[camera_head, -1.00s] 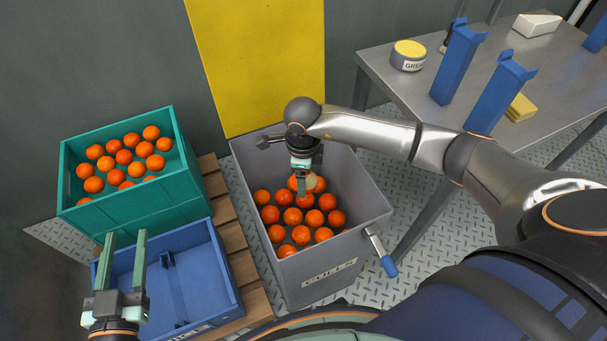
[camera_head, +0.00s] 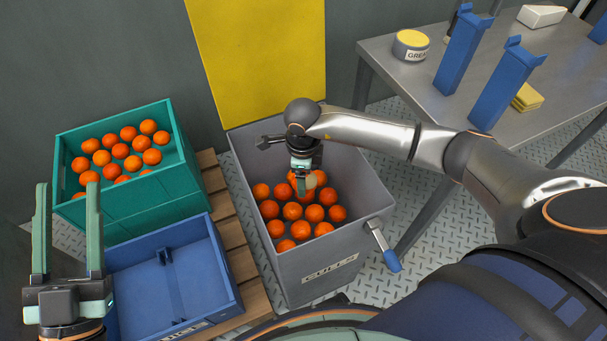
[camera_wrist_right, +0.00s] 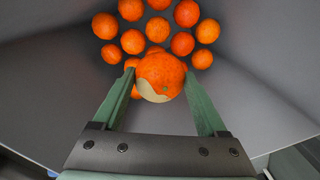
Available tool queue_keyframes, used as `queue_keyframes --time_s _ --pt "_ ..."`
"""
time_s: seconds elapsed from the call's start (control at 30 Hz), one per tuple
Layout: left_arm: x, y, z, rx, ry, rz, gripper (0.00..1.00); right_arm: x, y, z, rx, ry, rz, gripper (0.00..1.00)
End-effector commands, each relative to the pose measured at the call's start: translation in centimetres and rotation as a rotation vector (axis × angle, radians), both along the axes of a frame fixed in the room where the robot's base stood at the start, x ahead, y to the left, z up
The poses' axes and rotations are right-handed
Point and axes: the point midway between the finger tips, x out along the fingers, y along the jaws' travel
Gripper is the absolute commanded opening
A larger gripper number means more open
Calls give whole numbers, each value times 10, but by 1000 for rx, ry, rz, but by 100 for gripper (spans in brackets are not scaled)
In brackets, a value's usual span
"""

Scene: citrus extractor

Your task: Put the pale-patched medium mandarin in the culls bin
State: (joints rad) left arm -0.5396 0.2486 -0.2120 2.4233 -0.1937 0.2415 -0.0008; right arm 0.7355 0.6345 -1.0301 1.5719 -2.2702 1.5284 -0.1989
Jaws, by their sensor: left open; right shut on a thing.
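The pale-patched mandarin (camera_wrist_right: 161,76) is between the fingers of my right gripper (camera_wrist_right: 160,82), which is shut on it. Its pale patch faces the wrist camera. In the head view my right gripper (camera_head: 303,188) points down inside the grey culls bin (camera_head: 345,245), and the mandarin (camera_head: 311,181) is partly hidden by it. Several plain mandarins (camera_head: 292,211) lie on the bin's floor, below and beside the held one. I cannot tell whether it touches them. My left gripper (camera_head: 67,235) is open and empty, upright at the left, beside the blue crate.
A teal crate (camera_head: 130,210) of mandarins stands at the back left. An empty blue crate (camera_head: 200,270) is in front of it, on a wooden pallet (camera_head: 232,235). A steel table (camera_head: 405,80) at the right holds a grease tin (camera_head: 411,45) and blue uprights (camera_head: 463,50).

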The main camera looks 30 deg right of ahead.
Motion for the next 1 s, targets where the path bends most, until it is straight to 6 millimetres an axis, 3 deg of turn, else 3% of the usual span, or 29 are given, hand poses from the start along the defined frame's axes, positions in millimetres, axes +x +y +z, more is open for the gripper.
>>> queue_keyframes --time_s 0.5,0.7,1.0 --pt "-48 -9 52 -1 -329 -75 50 0 0 -31 1 -1 0 15" --pt "-46 -10 23 -25 -301 -97 50 0 0 -64 -1 1 0 15" --pt "-45 -12 5 -47 -281 -117 50 0 0 -86 1 -1 0 15"
